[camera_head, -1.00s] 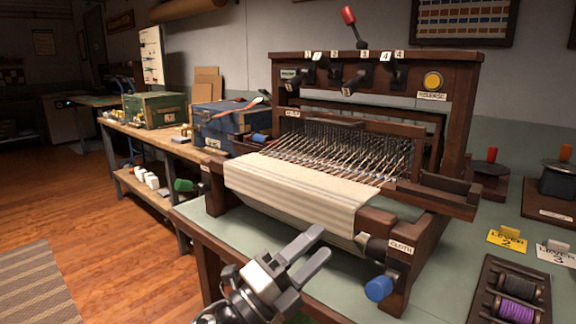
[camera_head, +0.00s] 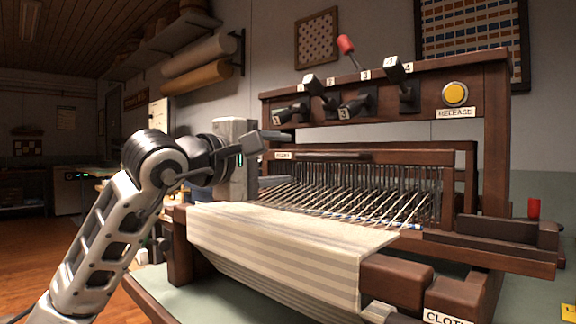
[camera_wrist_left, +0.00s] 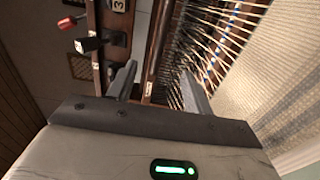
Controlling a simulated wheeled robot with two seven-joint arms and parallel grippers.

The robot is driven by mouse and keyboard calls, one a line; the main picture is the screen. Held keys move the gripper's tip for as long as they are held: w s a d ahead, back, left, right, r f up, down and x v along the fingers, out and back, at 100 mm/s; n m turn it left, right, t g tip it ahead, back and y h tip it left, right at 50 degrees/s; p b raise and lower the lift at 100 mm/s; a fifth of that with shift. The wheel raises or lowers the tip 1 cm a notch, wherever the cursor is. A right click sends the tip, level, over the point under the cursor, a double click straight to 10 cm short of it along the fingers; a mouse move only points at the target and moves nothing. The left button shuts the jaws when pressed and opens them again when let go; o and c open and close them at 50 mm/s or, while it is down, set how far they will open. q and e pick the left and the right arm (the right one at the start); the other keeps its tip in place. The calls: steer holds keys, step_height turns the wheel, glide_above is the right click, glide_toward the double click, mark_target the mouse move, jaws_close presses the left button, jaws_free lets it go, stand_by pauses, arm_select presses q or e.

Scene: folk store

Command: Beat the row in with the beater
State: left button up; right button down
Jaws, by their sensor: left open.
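The loom's beater (camera_head: 400,158) is a dark wooden bar across the loom, above the fan of pale warp threads (camera_head: 345,198). A small label sits at its left end. Striped cream cloth (camera_head: 290,240) covers the front of the loom. A thin blue-and-white line at the cloth's far edge is too small to make out. My left gripper (camera_head: 277,159) is at the bar's left end, its jaws apart, one finger above and one below that end's height. In the left wrist view, dark wood of the loom (camera_wrist_left: 160,42) shows between the open fingers (camera_wrist_left: 158,86); contact cannot be told. My right gripper is out of view.
Numbered levers (camera_head: 358,102) and a yellow release button (camera_head: 455,94) are on the loom's upper beam (camera_head: 430,120). A cloth roller block (camera_head: 395,275) juts out at the front right. A red-topped item (camera_head: 533,208) stands at the right.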

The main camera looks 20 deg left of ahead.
mark_target(319, 157)
arm_select(q)
steer(key=p+x, duration=0.4)
steer(key=x, duration=0.4)
steer(key=shift+d+r, duration=0.1)
steer(key=shift+d, duration=0.1)
steer(key=shift+w+d, duration=0.15)
steer(key=shift+w, duration=0.35)
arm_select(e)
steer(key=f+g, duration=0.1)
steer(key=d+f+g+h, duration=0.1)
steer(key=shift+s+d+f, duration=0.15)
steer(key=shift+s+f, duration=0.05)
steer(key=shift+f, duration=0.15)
arm_select(q)
jaws_close()
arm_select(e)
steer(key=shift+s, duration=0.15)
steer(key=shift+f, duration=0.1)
